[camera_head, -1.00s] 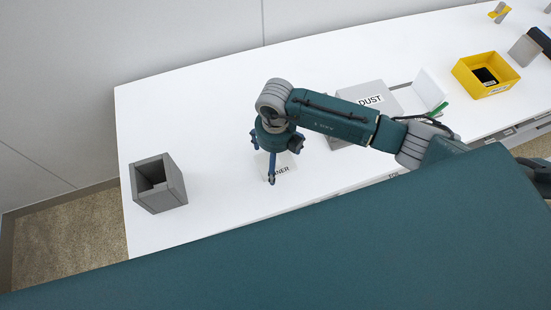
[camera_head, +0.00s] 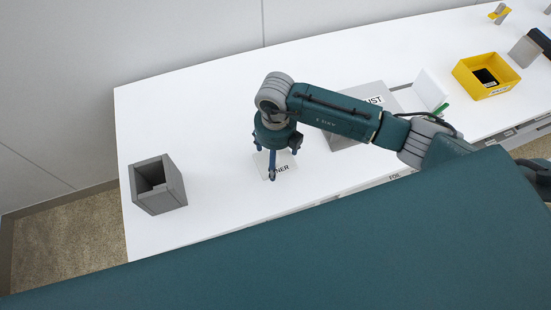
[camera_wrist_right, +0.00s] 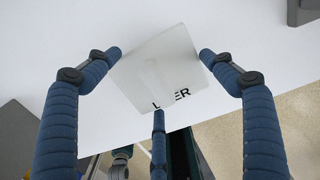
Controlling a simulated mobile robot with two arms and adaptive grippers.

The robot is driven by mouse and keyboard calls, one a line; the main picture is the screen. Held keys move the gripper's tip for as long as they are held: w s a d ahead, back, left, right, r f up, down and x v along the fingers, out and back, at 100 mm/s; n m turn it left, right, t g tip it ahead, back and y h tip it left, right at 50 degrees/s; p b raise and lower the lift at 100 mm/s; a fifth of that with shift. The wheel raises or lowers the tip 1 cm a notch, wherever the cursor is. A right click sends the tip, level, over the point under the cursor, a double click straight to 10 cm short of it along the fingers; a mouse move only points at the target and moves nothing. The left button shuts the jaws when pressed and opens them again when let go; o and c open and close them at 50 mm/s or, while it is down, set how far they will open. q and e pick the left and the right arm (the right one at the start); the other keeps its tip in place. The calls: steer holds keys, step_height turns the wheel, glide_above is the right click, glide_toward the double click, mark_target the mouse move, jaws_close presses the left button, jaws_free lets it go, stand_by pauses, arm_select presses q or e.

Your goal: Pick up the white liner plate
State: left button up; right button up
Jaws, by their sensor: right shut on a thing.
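The white liner plate (camera_head: 287,160) is a thin square with dark lettering, on the white table below my right gripper. My right gripper (camera_head: 274,162) has its blue fingers pointing down around the plate. In the right wrist view the plate (camera_wrist_right: 165,65) sits between the fingertips (camera_wrist_right: 160,72), with one finger at each side and a third at the lettered edge, covering part of the word. The gripper is shut on the plate. I cannot tell if the plate is clear of the table. My left gripper is not in view.
A grey open box (camera_head: 158,184) stands left on the table. A grey block labelled DUST (camera_head: 372,88) lies partly behind my arm. A yellow bin (camera_head: 485,74) stands at the right. The table between the grey box and the plate is clear.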

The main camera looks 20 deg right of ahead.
step_height(320, 180, up, 18)
steer(key=b, duration=0.3)
steer(key=s+d+r+n, duration=0.1)
steer(key=s+n, duration=0.3)
steer(key=n, duration=1.3)
steer(key=s+d+r+n, duration=0.2)
steer(key=s+d+n, duration=0.2)
steer(key=n, duration=1.4)
steer(key=shift+s+d, duration=0.15)
steer(key=shift+d, duration=0.2)
